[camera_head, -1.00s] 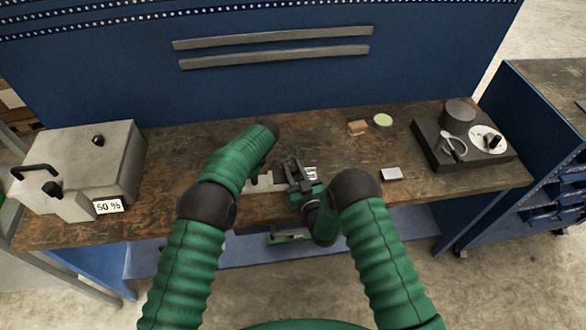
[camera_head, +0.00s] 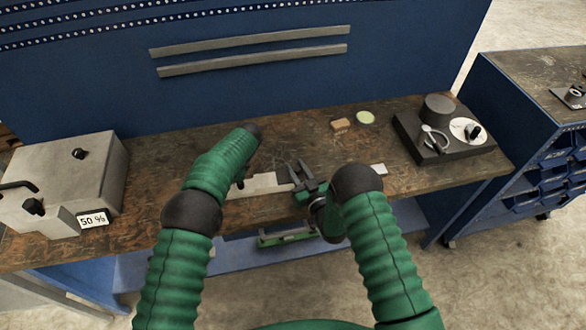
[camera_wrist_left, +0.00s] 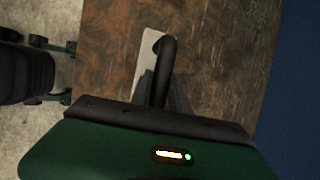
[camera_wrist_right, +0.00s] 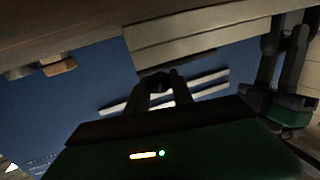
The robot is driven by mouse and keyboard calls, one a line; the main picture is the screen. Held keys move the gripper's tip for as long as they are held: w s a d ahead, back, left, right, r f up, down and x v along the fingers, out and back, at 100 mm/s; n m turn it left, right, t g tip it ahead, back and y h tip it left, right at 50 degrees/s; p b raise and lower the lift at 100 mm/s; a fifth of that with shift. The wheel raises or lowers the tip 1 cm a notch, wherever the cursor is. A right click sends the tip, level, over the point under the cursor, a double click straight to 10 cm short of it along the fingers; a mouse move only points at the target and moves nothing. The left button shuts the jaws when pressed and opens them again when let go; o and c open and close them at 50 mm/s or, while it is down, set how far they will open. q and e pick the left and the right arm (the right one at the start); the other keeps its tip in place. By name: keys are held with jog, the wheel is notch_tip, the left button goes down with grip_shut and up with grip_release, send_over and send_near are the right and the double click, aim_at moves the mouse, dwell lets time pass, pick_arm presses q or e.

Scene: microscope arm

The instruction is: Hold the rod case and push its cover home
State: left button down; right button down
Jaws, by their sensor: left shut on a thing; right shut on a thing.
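My left gripper (camera_head: 240,181) is low over the bench, at the left end of a flat light-grey piece (camera_head: 262,184). A gap lies between the grippers.
A grey box (camera_head: 60,175) with a "50 %" label stands at left. A black-based device (camera_head: 445,140) stands at the back right. A tan block (camera_head: 341,125), a pale green disc (camera_head: 365,117) and a white piece (camera_head: 379,169) lie on the bench (camera_head: 285,135).

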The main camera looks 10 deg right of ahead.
pick_arm(q)
jog(key=shift+a, duration=0.1)
pick_arm(e)
jog(key=c, duration=1.1)
grip_release()
jog(key=shift+a, duration=0.15)
jog(key=v, duration=1.2)
jog(key=shift+f, duration=0.15)
pick_arm(q)
jog(key=c, duration=1.2)
grip_release()
jog(key=shift+o, duration=0.2)
